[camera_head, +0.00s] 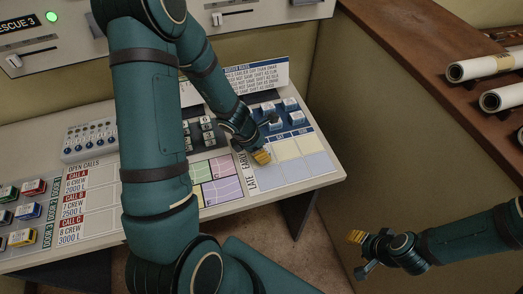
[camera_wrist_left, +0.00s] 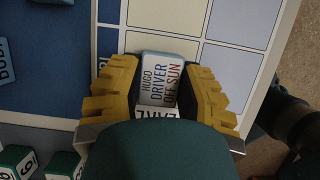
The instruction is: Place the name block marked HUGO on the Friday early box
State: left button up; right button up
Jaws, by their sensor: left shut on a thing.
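The HUGO name block (camera_wrist_left: 160,78) is pale with a blue edge and reads HUGO, DRIVER, OFF SUN. My left gripper (camera_head: 262,157) is shut on it, one yellow finger on each side in the wrist view (camera_wrist_left: 160,92). In the head view the gripper hides the block. It is at the left column of the roster board (camera_head: 313,167), by the EARLY label and the first cream box. I cannot tell whether the block touches the board. My right gripper (camera_head: 360,250) is over the floor at lower right, away from the board; its jaw opening is unclear.
A rules sign (camera_head: 257,76) stands at the back. Coloured map tiles (camera_head: 215,180) and dark keys (camera_head: 200,135) lie left of the board. A wooden shelf (camera_head: 430,60) with rolled papers (camera_head: 485,66) is at right.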

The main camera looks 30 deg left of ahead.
pick_arm(q)
jog(key=o, duration=0.9)
jog(key=shift+o, duration=0.2)
